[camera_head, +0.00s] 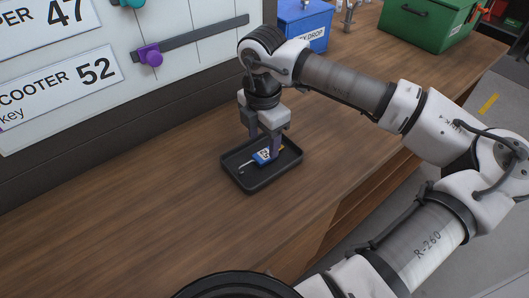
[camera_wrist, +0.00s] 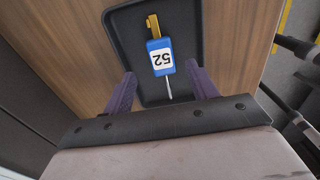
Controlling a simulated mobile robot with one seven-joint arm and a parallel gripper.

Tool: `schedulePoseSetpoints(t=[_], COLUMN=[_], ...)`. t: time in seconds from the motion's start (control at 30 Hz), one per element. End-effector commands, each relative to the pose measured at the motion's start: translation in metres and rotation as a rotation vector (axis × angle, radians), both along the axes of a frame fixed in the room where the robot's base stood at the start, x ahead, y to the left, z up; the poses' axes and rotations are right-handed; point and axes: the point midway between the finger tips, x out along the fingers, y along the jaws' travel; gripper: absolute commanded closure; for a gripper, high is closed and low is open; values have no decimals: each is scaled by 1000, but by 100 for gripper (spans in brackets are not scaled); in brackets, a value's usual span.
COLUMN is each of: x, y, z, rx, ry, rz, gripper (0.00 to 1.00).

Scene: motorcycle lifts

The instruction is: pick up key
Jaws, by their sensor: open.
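The key (camera_wrist: 160,57) has a blue tag with a white label reading 52, a yellow end and a thin metal end. It lies in a shallow black tray (camera_head: 252,186) on the wooden bench. The key also shows in the head view (camera_head: 261,158), partly hidden by my gripper. My gripper (camera_wrist: 158,88) is open, pointing down over the tray, with one purple finger on each side of the key's metal end. In the head view my gripper (camera_head: 264,149) is low over the tray. I cannot tell how far the fingertips are above the tray floor.
A blue drop box (camera_head: 302,24) and a green bin (camera_head: 430,22) stand at the bench's back. A wall board (camera_head: 120,45) with number labels and a purple knob (camera_head: 150,55) is at the left. The bench (camera_head: 190,225) is clear around the tray.

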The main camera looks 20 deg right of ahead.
Motion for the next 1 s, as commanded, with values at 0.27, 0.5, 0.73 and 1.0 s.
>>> schedulePoseSetpoints(t=[0.27, 0.5, 0.73, 1.0], x=[-3, -3, -3, -3], y=[-2, -2, -2, -2], z=[-35, -41, -41, -41], rx=[3, 1, 1, 1], ry=[2, 0, 0, 0], rz=[1, 0, 0, 0], gripper=[42, 42, 64, 88])
